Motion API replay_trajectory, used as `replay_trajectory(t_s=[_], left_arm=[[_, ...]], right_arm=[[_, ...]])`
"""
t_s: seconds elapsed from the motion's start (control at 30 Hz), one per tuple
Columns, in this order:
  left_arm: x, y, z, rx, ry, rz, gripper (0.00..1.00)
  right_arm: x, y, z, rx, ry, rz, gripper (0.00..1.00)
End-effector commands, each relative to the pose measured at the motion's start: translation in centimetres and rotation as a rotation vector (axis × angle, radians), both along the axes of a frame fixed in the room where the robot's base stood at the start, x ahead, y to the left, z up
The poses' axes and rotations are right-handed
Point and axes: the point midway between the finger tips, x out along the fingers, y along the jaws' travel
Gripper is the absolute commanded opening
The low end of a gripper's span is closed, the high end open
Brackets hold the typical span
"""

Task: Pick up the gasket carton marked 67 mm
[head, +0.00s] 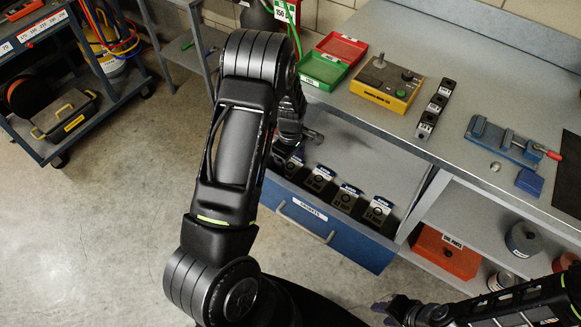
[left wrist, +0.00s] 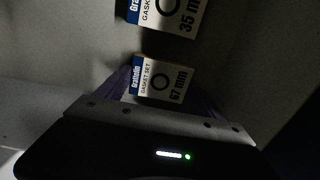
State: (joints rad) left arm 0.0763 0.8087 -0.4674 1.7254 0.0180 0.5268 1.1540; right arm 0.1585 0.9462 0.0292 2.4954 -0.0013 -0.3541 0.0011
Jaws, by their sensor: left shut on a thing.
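The gasket carton marked 67 mm (left wrist: 160,80) shows in the left wrist view, a pale box with a blue band and a black ring. My left gripper (head: 296,148) reaches down into the open blue drawer (head: 330,228) and is shut on this carton, with a dark purple finger on each side of it. Whether the carton is off the drawer floor I cannot tell. A carton marked 35 mm (left wrist: 172,14) lies just beyond it. My right gripper (head: 386,309) is low at the right in the head view, away from the drawer; its opening is unclear.
Other gasket cartons (head: 346,196) stand in a row along the drawer front. The bench above holds a green and red tray (head: 325,68), a yellow control box (head: 385,85) and a blue vise (head: 505,140). A shelf with a red-orange bin (head: 446,252) is right of the drawer.

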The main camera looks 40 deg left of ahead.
Motion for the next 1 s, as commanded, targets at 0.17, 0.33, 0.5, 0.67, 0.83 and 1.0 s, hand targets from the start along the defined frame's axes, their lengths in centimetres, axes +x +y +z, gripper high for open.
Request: replay_trajectory(t_s=[0.17, 0.33, 0.5, 0.67, 0.83, 1.0], left_arm=[[0.0, 0.0, 0.0, 0.000, 0.000, 0.000, 0.50], [0.0, 0.0, 0.0, 0.000, 0.000, 0.000, 0.36], [0.0, 0.0, 0.0, 0.000, 0.000, 0.000, 0.36], [0.1, 0.0, 0.6, 0.001, -0.002, 0.000, 0.36], [0.1, 0.0, 2.8, 0.001, -0.004, -0.001, 0.36], [0.2, 0.0, 6.2, 0.001, -0.006, -0.001, 0.36]], right_arm=[[0.0, 0.0, 0.0, 0.000, 0.000, 0.000, 0.36], [0.0, 0.0, 0.0, 0.000, 0.000, 0.000, 0.36], [0.0, 0.0, 0.0, 0.000, 0.000, 0.000, 0.36], [0.0, 0.0, -0.1, 0.000, 0.000, 0.000, 0.36], [0.0, 0.0, -0.3, 0.000, 0.000, 0.000, 0.36], [0.0, 0.0, -0.6, 0.000, 0.000, 0.000, 0.36]])
